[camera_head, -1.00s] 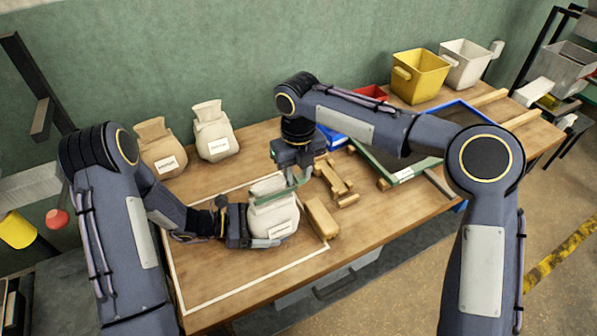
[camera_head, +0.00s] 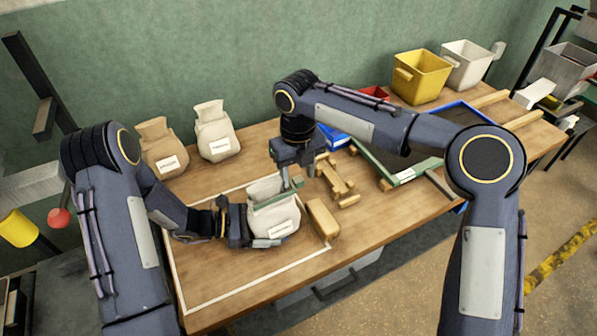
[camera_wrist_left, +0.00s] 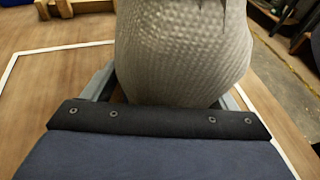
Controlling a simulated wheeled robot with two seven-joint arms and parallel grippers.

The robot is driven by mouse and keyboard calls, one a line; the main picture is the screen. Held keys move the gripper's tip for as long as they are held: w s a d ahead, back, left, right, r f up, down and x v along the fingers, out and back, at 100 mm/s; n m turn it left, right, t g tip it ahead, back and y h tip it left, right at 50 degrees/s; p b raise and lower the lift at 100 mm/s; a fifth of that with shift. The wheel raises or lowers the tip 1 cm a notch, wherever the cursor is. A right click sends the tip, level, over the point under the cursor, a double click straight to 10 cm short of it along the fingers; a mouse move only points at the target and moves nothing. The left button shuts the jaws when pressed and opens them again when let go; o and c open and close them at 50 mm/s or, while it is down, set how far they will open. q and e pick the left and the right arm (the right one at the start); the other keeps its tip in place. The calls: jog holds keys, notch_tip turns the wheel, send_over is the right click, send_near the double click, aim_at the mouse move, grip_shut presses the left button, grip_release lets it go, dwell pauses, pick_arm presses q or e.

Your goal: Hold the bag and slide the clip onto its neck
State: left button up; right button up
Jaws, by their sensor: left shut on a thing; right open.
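A pale bag (camera_head: 278,222) with a white label stands inside the white outline on the table. My left gripper (camera_head: 252,238) is shut on its lower body from the left. In the left wrist view the woven bag (camera_wrist_left: 180,55) fills the space between the two fingers (camera_wrist_left: 168,92). The green clip (camera_head: 270,201) lies across the bag's neck; how far the neck sits in it is too small to tell. My right gripper (camera_head: 291,184) is open, pointing down just above the clip's right part. Its fingertips are close to the clip; contact cannot be told.
Two more labelled bags (camera_head: 215,132) stand at the back left. A wooden block (camera_head: 322,219) and a wooden stand (camera_head: 333,180) lie right of the held bag. A green-framed tray (camera_head: 385,177), a yellow bin (camera_head: 420,76) and a white bin (camera_head: 466,64) are farther right. The outlined area's front left is clear.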

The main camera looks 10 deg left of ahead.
pick_arm(q)
jog(key=shift+w+d+r, duration=0.1)
jog(key=shift+c, duration=0.4)
pick_arm(e)
notch_tip(320, 180, up, 12)
jog(key=shift+w+f, duration=0.15)
jog(key=shift+f, duration=0.05)
jog(key=shift+d, duration=0.1)
pick_arm(q)
jog(key=o, duration=0.8)
